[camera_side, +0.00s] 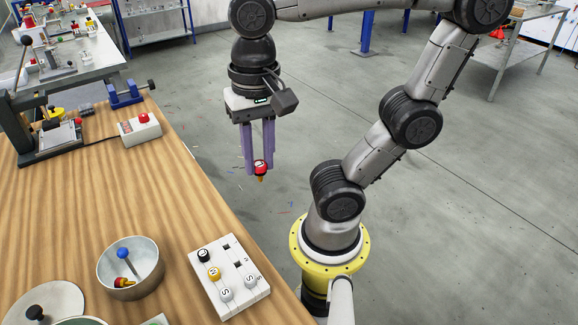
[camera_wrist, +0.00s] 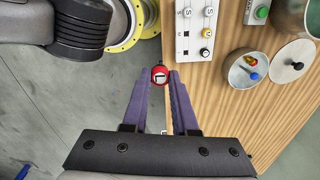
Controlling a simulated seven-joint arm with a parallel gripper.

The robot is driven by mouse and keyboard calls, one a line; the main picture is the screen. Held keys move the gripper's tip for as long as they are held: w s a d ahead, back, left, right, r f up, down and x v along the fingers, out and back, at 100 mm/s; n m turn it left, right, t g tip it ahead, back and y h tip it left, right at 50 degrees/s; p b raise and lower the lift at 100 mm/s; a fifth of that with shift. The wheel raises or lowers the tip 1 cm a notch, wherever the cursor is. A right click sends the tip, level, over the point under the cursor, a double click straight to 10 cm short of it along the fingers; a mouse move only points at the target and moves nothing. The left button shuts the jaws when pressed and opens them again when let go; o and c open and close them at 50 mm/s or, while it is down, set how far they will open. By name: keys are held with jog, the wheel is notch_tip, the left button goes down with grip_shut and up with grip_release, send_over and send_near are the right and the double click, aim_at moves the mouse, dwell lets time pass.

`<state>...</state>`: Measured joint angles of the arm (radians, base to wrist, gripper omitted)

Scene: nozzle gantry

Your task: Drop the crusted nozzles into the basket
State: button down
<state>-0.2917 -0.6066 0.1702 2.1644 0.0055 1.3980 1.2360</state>
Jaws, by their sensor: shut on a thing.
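My gripper (camera_side: 260,172) has its two purple fingers pointing down, shut on a red nozzle (camera_side: 261,166) with an orange-brown tip. It hangs just off the table's right edge. A white rack (camera_side: 248,293) holds a black nozzle (camera_side: 204,255), a yellow nozzle (camera_side: 214,273) and two white nozzles marked S (camera_side: 226,294). Two of its holes look empty. A metal bowl (camera_side: 150,259) holds a blue-headed piece (camera_side: 123,253) and a red-and-yellow piece (camera_side: 124,282). Crust is too small to tell.
A round lid with a black knob (camera_side: 36,312) lies left of the bowl. A greenish container (camera_wrist: 292,18) is partly cut off in the wrist view. A white box with a red button (camera_side: 143,119) and a lever press (camera_side: 40,130) stand farther back. The middle of the table is clear.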

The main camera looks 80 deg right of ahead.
jog(key=w+a+r, duration=0.1)
jog(key=w+a, duration=0.2)
jog(key=w, duration=0.6)
jog(key=w+a+r, duration=0.1)
jog(key=w+a, duration=0.1)
jog(key=w, duration=0.7)
jog(key=w+a+f, duration=0.1)
jog(key=w+f, duration=0.3)
jog(key=f, duration=0.3)
jog(key=w+a+f, duration=0.2)
jog(key=w+f, duration=0.2)
jog(key=f, duration=0.4)
jog(key=shift+f, duration=0.25)
jog(key=c, duration=0.6)
grip_release()
